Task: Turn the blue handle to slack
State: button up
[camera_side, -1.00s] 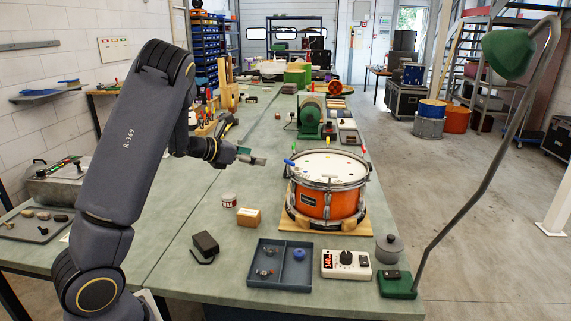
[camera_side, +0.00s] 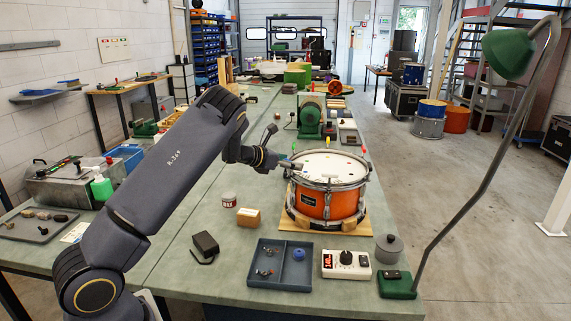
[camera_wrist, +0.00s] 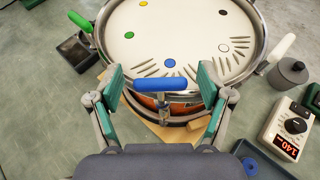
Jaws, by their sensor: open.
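The blue handle (camera_wrist: 160,85) lies level on the near rim of the drum in the wrist view, on top of a metal tension rod. My gripper (camera_wrist: 165,82) is open, with one green-padded finger to the left of the handle and the other to the right, apart from it. In the side view my gripper (camera_side: 291,164) is at the drum's left rim and hides most of the blue handle. The orange drum (camera_side: 312,203) stands on a wooden base with its white head (camera_side: 330,165) facing up.
A green handle (camera_wrist: 80,21) and a white handle (camera_wrist: 281,47) sit on the drum rim. A dial box reading 140 (camera_side: 346,264), a grey tray (camera_side: 280,284) and a grey lidded pot (camera_side: 389,248) stand in front. A lamp (camera_side: 508,52) arches at right.

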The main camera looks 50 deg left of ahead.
jog(key=shift+c, duration=0.2)
jog(key=c, duration=1.1)
jog(key=shift+c, duration=0.2)
jog(key=shift+n+y, duration=0.3)
jog(key=n+y, duration=0.2)
jog(key=y, duration=0.1)
jog(key=n+g+y, duration=0.1)
jog(key=n+y, duration=0.1)
jog(key=n, duration=0.1)
jog(key=shift+d+g+y, duration=0.15)
jog(key=shift+g+y, duration=0.15)
jog(key=shift+y, duration=0.1)
jog(key=shift+n+g+y, duration=0.9)
jog(key=shift+n+y, duration=0.5)
jog(key=shift+n, duration=0.1)
